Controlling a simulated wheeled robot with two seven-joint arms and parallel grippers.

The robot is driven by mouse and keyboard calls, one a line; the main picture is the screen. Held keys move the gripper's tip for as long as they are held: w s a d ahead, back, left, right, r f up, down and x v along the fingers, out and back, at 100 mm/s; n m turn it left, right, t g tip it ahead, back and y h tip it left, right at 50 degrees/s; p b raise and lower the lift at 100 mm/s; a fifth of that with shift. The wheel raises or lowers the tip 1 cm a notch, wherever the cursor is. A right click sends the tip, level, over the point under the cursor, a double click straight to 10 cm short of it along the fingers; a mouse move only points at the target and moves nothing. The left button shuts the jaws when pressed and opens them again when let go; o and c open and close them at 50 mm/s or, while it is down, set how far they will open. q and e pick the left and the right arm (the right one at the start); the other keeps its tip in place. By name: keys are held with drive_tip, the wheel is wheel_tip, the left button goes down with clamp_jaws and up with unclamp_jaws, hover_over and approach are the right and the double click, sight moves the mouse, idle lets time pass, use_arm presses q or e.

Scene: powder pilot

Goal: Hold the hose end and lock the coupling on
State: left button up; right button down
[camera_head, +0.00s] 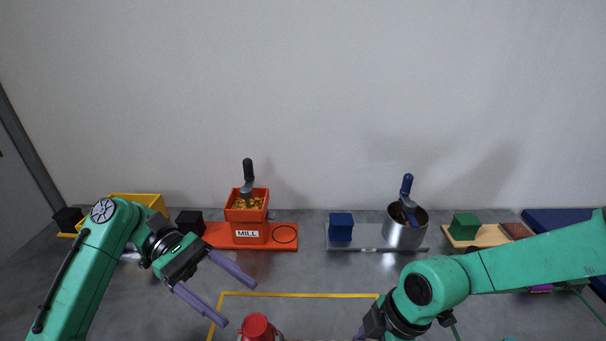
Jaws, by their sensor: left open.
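A red rounded piece (258,327) stands at the bottom edge, its lower part cut off; I cannot tell whether it is the coupling. My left gripper (240,305) is open and empty, its two purple fingers spread just above and left of the red piece, apart from it in the picture. My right gripper (361,334) is at the bottom edge, with only a bit of a purple finger showing; what it holds is hidden. Thin green lines show below my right arm, perhaps part of a hose; no hose end is clear.
A yellow outline (300,295) marks the grey table. Behind it stand an orange mill (247,215) on a red board, a metal pot (404,235) with a blue-handled scoop, a blue block (341,227) and a green block (465,226). A yellow bin (140,200) is at left.

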sight(250, 321)
use_arm(q)
wheel_tip(250, 321, up, 5)
drive_tip(key=s+d+t+y, duration=0.15)
drive_tip(key=t+y, duration=0.35)
drive_tip(key=y, duration=0.5)
drive_tip(key=x, duration=0.9)
drive_tip(key=shift+w+a, duration=0.1)
drive_tip(key=shift+w, duration=0.05)
